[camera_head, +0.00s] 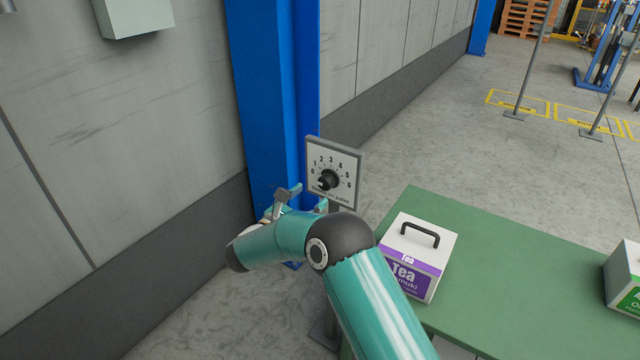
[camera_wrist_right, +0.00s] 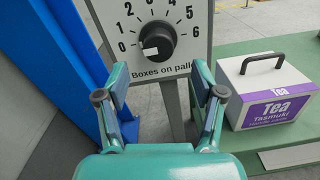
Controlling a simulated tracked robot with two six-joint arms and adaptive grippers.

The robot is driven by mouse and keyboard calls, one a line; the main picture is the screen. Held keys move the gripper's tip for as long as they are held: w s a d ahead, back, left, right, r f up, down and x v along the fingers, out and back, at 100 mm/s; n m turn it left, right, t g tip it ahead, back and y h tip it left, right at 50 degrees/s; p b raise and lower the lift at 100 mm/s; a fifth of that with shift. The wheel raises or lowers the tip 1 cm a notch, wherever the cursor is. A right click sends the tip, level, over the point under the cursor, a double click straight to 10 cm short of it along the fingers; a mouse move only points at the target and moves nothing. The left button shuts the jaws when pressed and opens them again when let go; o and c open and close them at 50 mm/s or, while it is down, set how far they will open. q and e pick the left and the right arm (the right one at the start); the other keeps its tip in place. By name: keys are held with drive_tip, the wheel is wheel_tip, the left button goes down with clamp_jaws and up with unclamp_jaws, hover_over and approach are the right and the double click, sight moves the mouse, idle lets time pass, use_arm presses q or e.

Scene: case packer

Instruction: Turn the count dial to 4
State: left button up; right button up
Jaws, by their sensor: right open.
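The count dial is a black round knob (camera_wrist_right: 157,38) on a pale square plate (camera_head: 345,158) with numbers from 0 to 6 around it. In the wrist view the white mark on the knob points to the lower left, towards the 0. The knob also shows in the head view (camera_head: 328,180). My right gripper (camera_head: 309,196) is open and empty, just in front of and below the knob. In the wrist view its two fingers (camera_wrist_right: 160,80) are spread below the plate, apart from the knob. My left gripper is not in view.
A blue post (camera_head: 262,90) stands close behind the dial to the left, against a grey wall. A green table (camera_head: 510,265) is to the right, bearing a white and purple Tea box (camera_head: 420,250) near the dial and another box (camera_head: 625,275) at the right edge.

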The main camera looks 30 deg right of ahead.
sight(324, 185)
drive_tip(key=p+x, duration=0.1)
drive_tip(key=x, duration=0.6)
drive_tip(key=shift+d, duration=0.15)
